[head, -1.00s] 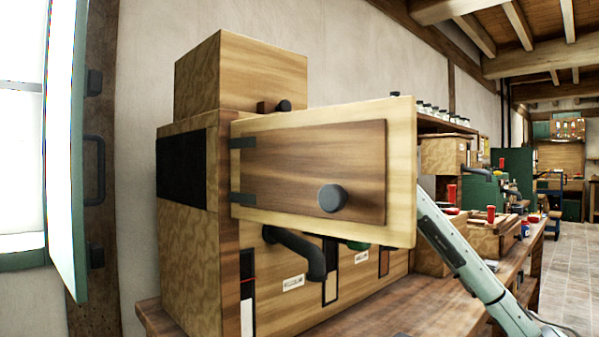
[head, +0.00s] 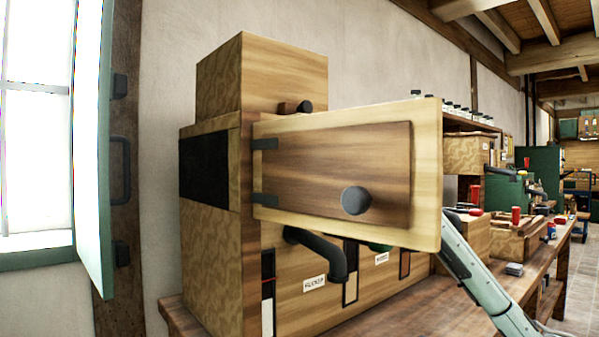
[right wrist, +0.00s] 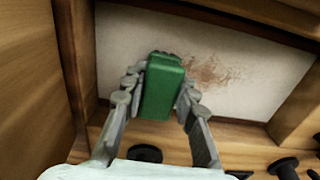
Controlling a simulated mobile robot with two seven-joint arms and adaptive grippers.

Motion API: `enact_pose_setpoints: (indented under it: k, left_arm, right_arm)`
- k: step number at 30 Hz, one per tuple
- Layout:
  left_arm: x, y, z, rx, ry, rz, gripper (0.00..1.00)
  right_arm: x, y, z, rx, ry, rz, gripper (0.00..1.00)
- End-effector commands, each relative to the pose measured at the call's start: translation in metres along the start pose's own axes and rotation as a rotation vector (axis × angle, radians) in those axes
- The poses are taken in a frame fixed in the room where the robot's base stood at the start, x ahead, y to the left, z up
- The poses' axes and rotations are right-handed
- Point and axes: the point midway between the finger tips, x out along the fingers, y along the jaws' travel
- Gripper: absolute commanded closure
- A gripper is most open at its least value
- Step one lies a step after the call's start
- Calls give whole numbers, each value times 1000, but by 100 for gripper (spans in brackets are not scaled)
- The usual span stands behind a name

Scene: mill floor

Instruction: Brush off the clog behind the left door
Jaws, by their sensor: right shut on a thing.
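The left door (head: 340,170) of the wooden machine (head: 210,250) stands open towards me, a dark round knob on its panel. My right arm reaches behind it, so the right gripper is hidden in the head view. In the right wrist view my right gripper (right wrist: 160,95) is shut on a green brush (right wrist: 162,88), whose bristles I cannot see. The brush is over a pale screen (right wrist: 125,45) in a wooden frame. The clog (right wrist: 212,72), a reddish-brown smear of specks, lies on the screen just right of the brush. I cannot tell whether the brush touches the screen. My left gripper is out of view.
Wooden walls close in around the right gripper, with dark knobs (right wrist: 285,168) along the bottom. A dark bent pipe (head: 322,252) sticks out below the door. A green window shutter (head: 92,150) stands at the left. The bench (head: 405,310) runs off to the right.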

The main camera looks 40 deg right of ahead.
Motion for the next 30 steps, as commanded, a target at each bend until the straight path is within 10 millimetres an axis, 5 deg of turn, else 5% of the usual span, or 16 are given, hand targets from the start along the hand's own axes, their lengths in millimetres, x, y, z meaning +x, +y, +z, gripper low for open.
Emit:
enact_pose_setpoints:
  k: [16,30]
  left_arm:
    - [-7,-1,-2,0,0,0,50]
    - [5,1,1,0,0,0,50]
  right_arm:
    - [-1,8,11,0,1,1,95]
    - [0,-26,11,1,1,-1,95]
